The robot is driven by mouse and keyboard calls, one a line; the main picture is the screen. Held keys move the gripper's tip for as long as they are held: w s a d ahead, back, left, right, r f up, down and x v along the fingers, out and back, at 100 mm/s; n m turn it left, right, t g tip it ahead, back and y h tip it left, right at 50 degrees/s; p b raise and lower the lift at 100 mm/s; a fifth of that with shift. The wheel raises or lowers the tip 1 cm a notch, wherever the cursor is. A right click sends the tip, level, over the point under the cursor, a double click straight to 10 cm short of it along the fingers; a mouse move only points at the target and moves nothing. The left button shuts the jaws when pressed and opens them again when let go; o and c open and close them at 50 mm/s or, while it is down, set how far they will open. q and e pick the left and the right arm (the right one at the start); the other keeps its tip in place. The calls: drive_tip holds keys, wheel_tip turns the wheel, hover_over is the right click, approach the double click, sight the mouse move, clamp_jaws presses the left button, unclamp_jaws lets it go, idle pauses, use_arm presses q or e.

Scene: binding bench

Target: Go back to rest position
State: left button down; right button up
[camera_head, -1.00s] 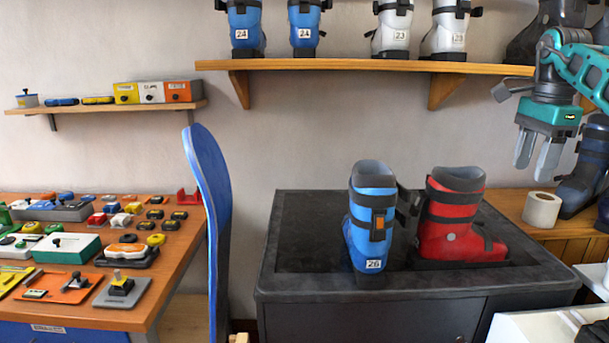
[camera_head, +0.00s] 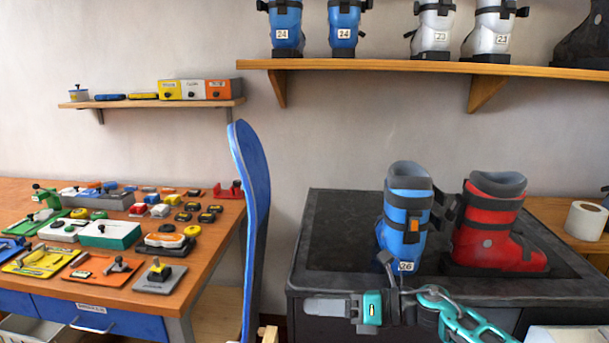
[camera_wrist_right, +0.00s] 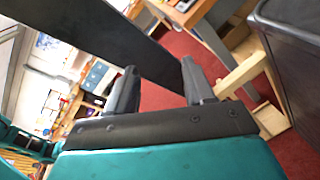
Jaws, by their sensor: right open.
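My right gripper (camera_head: 325,308) is at the lower middle of the head view, low in front of the dark bench (camera_head: 310,262), pointing left. Nothing shows in its jaws. In the right wrist view its two grey fingers (camera_wrist_right: 158,92) stand apart, with a dark flat board (camera_wrist_right: 120,48) behind them. A blue ski boot (camera_head: 408,225) marked 26 and a red ski boot (camera_head: 488,235) stand upright on the bench, behind and to the right of the gripper, apart from it. My left gripper is not in the head view.
A blue upright board (camera_head: 250,190) stands between the bench and a wooden table (camera_head: 215,240) covered with small tools. A shelf (camera_head: 400,65) of ski boots hangs above. A white roll (camera_head: 586,220) is at the right. Red floor (camera_wrist_right: 160,98) shows in the wrist view.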

drive_tip(key=s+d+f+n+t+h, duration=0.3)
drive_tip(key=s+d+f+n+h, duration=0.4)
drive_tip(key=s+n, duration=0.5)
drive_tip(key=s+d+f+n+t+h, duration=0.3)
drive_tip(key=s+d+f+n+h, duration=0.3)
drive_tip(key=s+f+n, duration=0.6)
drive_tip(key=d+n, duration=0.1)
drive_tip(key=n, duration=0.5)
drive_tip(key=shift+f+t+h, duration=0.25)
drive_tip(key=shift+t+h, duration=0.15)
drive_tip(key=shift+n, duration=0.3)
drive_tip(key=shift+c, duration=0.4)
